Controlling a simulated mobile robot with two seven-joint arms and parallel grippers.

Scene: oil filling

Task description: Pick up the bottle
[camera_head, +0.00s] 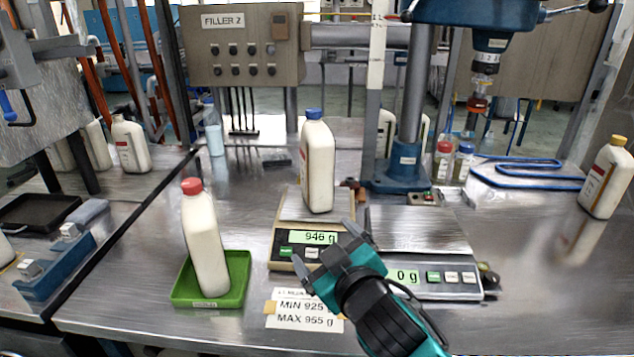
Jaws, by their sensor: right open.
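A white bottle with a blue cap (317,165) stands upright on the left scale (283,250), whose display reads 946 g. A white bottle with a red cap (203,240) leans slightly in a green tray (236,287) at the left front. A white bottle with a yellow cap (605,180) stands at the right edge. My right gripper (325,250) is open and empty. It appears in front of the left scale, below the blue-capped bottle and apart from it in the picture. My left gripper is not in view.
The right scale (440,290) is empty and reads 0 g, partly hidden by my right arm. A blue drill-like press (408,165) stands behind it. A label card (303,312) lies at the front. Bare steel table lies on the right.

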